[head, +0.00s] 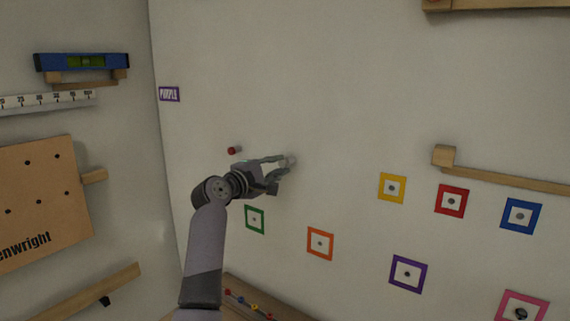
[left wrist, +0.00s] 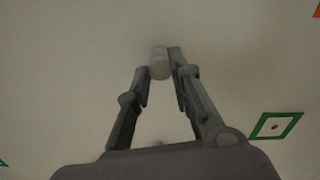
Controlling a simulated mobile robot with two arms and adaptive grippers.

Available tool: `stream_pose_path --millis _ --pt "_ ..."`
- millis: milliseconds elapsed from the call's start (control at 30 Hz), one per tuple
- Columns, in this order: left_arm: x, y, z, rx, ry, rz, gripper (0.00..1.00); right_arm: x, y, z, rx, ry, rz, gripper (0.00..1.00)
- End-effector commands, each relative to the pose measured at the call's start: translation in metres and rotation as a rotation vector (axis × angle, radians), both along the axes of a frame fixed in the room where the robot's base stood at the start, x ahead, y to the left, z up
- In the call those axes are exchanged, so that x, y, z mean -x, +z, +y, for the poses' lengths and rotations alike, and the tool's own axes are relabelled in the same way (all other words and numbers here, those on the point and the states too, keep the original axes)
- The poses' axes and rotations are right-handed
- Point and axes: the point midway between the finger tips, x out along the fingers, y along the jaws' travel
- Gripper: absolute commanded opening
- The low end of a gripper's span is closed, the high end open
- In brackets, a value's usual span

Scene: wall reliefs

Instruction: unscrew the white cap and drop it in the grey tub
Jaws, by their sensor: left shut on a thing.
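The white cap (head: 292,160) is on the pale wall, at the fingertips of my left gripper (head: 284,163). In the left wrist view the cap (left wrist: 160,66) shows as a pale, short cylinder between the two fingertips of the left gripper (left wrist: 159,68). The left gripper is shut on the cap, and its fingers hide part of the cap's sides. The grey tub is in neither view. My right gripper is in neither view.
A red knob (head: 235,150) sticks out from the wall left of the gripper. Coloured square frames, such as the green one (head: 254,219), are on the wall below and right. A wooden rail (head: 500,177) is at the right. A blue spirit level (head: 82,62) rests at the upper left.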

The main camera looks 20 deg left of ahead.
Motion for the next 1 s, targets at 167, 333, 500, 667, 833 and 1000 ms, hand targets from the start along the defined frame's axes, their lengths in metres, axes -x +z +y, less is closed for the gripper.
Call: stream_pose_path --millis 167,333,500,667,833,1000 --pt "0.0001 -0.0008 -0.0005 0.021 0.0 0.01 0.0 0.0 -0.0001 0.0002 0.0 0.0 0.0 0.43" --pt "0.0 -0.0007 -0.0007 0.04 -0.001 0.016 0.0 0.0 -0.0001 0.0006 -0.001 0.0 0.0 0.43" --pt "0.0004 -0.0007 -0.0015 0.258 -0.002 0.094 0.0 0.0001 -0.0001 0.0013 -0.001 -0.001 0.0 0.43" --pt "0.0008 -0.0009 -0.0006 0.424 -0.001 0.154 0.0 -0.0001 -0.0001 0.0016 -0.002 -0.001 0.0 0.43" --pt "0.0008 -0.0015 -0.0003 0.445 -0.001 0.164 0.0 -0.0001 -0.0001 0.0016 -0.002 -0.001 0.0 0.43" --pt "0.0007 -0.0014 -0.0002 0.442 0.0 0.162 0.25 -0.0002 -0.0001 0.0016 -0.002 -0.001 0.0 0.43"
